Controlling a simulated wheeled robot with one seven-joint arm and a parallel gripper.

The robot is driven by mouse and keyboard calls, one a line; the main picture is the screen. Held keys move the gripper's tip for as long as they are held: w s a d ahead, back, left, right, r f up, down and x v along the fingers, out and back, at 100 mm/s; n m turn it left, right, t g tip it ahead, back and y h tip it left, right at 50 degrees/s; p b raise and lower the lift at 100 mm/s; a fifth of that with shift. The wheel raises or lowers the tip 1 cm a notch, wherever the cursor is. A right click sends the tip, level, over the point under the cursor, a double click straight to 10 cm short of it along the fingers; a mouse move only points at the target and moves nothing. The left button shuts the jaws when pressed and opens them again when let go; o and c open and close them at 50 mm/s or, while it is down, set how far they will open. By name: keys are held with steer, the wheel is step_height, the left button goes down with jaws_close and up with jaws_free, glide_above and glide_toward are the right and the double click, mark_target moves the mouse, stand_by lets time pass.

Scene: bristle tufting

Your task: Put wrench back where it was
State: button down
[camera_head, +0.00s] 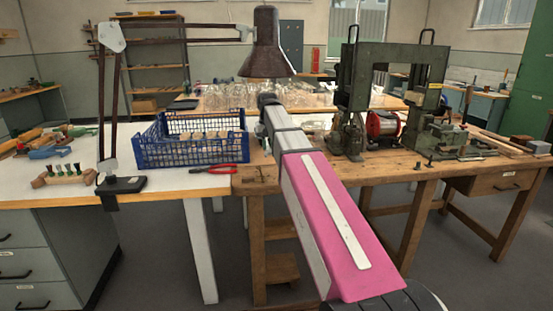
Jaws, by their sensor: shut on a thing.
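I cannot make out a wrench in this view. My arm, with its pink and white link, reaches from the lower right up toward the wooden workbench (330,180). Its dark far end rises in front of the back table. The fingers of my gripper do not show; the arm itself hides that area, so what it holds is also hidden. A red-handled tool (214,169), which looks like pliers, lies at the right edge of the white bench (160,190), in front of a blue crate (195,153).
A lamp (267,50) on a jointed stand hangs above the arm's far end. A green press (390,80) and a red reel (382,125) stand on the wooden bench to the right. A tufted wooden block (63,178) sits at left. The wooden bench's front strip is mostly clear.

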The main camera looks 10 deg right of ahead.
steer(key=w+d+f, duration=0.1)
steer(key=w+f, duration=0.1)
steer(key=w, duration=0.1)
steer(key=w+d+f, duration=0.2)
steer(key=w, duration=0.1)
steer(key=w+d+f, duration=0.2)
steer(key=w, duration=0.1)
steer(key=shift+d+f, duration=0.15)
steer(key=shift+d, duration=0.1)
steer(key=shift+f, duration=2)
steer(key=shift+f, duration=0.15)
steer(key=c, duration=1)
jaws_free()
step_height(320, 180, up, 12)
steer(key=shift+r, duration=0.15)
